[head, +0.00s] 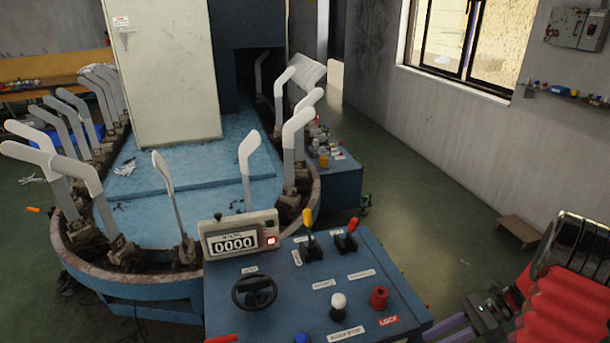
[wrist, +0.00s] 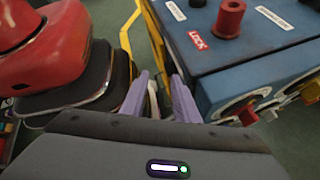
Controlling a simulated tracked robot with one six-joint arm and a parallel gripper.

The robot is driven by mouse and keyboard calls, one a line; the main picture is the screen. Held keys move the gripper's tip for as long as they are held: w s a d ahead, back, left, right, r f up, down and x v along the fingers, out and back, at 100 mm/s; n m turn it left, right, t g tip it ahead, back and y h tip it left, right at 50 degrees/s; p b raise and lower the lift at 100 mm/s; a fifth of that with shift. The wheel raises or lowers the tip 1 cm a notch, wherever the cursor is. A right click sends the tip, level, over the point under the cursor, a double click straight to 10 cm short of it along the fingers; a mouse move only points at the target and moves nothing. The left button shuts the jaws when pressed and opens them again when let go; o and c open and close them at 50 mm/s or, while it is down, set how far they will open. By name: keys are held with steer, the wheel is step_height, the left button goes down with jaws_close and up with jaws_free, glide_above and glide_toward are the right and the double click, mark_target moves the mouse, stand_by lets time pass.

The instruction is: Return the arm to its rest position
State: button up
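My gripper (wrist: 160,82) shows in the wrist view as two pale purple fingers with a gap between them. A thin pale strip shows in the gap; I cannot tell what it is, and nothing is clearly gripped. In the head view my gripper (head: 434,334) is at the bottom right, just right of the blue control console (head: 290,300), partly cut off by the frame edge. In the wrist view the console (wrist: 270,65) lies right of the fingers, with a red knob (wrist: 230,18) on its top.
A boarding machine with several white foot forms (head: 165,185) stands behind the console. A low brown stool (head: 519,232) sits by the wall. Green floor (head: 430,215) between console and wall is open.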

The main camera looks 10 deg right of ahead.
steer(key=a+r+n+g+h, duration=0.2)
steer(key=a+r+n+h, duration=0.65)
steer(key=a+r, duration=0.75)
steer(key=s+a+r+n+t+h, duration=0.2)
steer(key=s+a+r+n+t, duration=0.4)
steer(key=a+r+n, duration=0.4)
steer(key=shift+s+a+r+n+t+h, duration=0.4)
steer(key=shift+s+n, duration=0.4)
steer(key=shift+n, duration=1.45)
steer(key=shift+s, duration=0.15)
